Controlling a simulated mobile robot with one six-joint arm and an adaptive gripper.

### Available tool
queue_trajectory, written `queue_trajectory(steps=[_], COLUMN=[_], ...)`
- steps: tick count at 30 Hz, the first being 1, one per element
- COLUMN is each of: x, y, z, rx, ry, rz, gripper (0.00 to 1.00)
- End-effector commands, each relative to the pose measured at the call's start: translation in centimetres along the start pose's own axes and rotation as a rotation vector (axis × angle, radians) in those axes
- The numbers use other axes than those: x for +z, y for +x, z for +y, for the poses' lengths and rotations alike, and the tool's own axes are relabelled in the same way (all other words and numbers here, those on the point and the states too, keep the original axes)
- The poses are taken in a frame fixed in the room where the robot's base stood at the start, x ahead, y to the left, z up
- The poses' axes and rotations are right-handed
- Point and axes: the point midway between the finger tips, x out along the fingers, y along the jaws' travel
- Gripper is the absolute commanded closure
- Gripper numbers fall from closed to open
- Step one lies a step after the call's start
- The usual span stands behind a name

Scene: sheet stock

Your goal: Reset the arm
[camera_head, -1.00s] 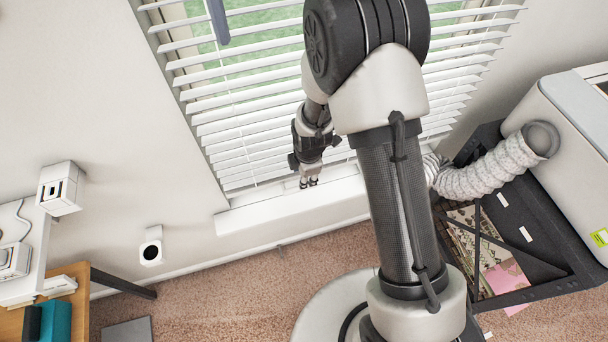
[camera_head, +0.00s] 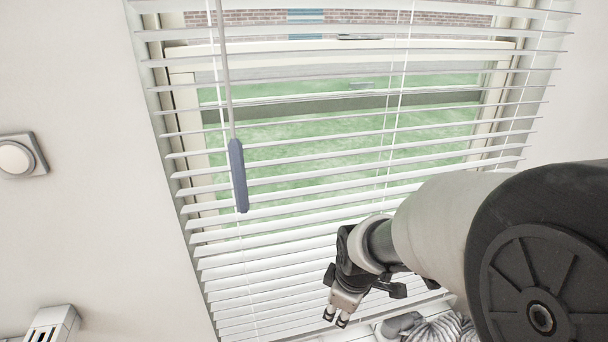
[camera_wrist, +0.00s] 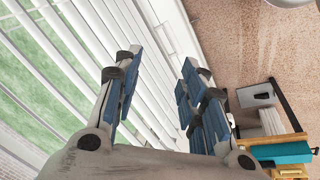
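My gripper (camera_head: 336,317) is at the lower middle of the head view, in front of the lower slats of the white window blind (camera_head: 270,240). Its two fingertips point down and stand slightly apart. In the wrist view my gripper (camera_wrist: 160,60) shows blue-padded fingers with a clear gap between them. Nothing is held. My arm reaches in from the right and hides the lower right of the head view.
A blue-grey blind wand (camera_head: 238,176) hangs before the slats. A round wall dial (camera_head: 16,158) is at the left. A ribbed white hose (camera_head: 440,328) shows below my arm. The wrist view shows carpet (camera_wrist: 235,45) and a teal object (camera_wrist: 282,152).

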Motion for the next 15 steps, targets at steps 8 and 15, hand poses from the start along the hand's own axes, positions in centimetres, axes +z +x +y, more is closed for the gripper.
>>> queue_trajectory(steps=[8,15], x=[5.2,9.6], y=[-11.4,-16.9], z=[-3.1,-7.9], rx=[0.065,0.102], ry=[0.497,0.887], rz=[0.036,0.073], gripper=[0.62,0.62])
